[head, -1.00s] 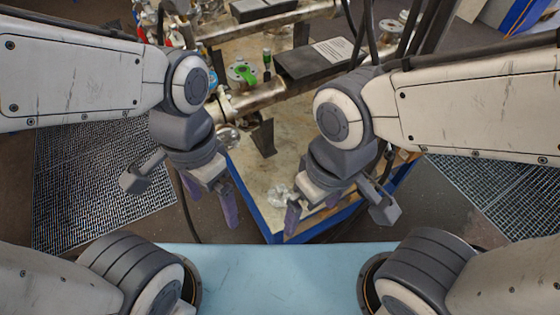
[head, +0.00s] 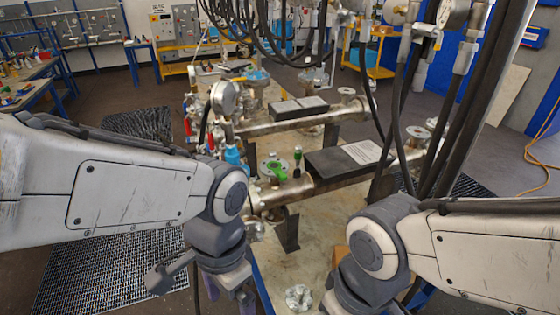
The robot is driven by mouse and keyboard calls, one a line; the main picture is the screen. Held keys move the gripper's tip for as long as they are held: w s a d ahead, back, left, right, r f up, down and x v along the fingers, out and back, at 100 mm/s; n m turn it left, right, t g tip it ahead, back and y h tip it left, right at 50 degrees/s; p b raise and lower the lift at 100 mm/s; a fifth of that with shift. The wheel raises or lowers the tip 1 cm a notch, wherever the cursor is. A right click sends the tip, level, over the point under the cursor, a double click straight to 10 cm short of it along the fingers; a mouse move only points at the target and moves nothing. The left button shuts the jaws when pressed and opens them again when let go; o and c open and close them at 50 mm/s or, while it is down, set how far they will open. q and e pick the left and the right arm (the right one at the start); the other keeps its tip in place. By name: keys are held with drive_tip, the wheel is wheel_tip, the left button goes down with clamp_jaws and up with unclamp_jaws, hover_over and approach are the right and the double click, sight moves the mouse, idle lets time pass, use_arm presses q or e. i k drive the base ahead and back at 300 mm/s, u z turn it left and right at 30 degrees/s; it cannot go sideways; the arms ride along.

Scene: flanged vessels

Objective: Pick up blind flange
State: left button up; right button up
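A small, pale metallic piece (head: 298,297) lies on the tan tabletop (head: 315,262) near the bottom of the view; I cannot tell whether it is the blind flange.
Horizontal pipes (head: 335,183) on supports cross the table, with a dark box (head: 345,160) on the front one. A gauge (head: 223,97) and red-handled valves stand left. Dark hoses (head: 400,110) hang at right. Yellow shelving (head: 175,42) stands behind.

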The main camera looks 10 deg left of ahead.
sight(299, 296)
drive_tip(key=z, duration=2)
drive_tip(key=i, duration=0.5)
drive_tip(key=u, duration=3.4)
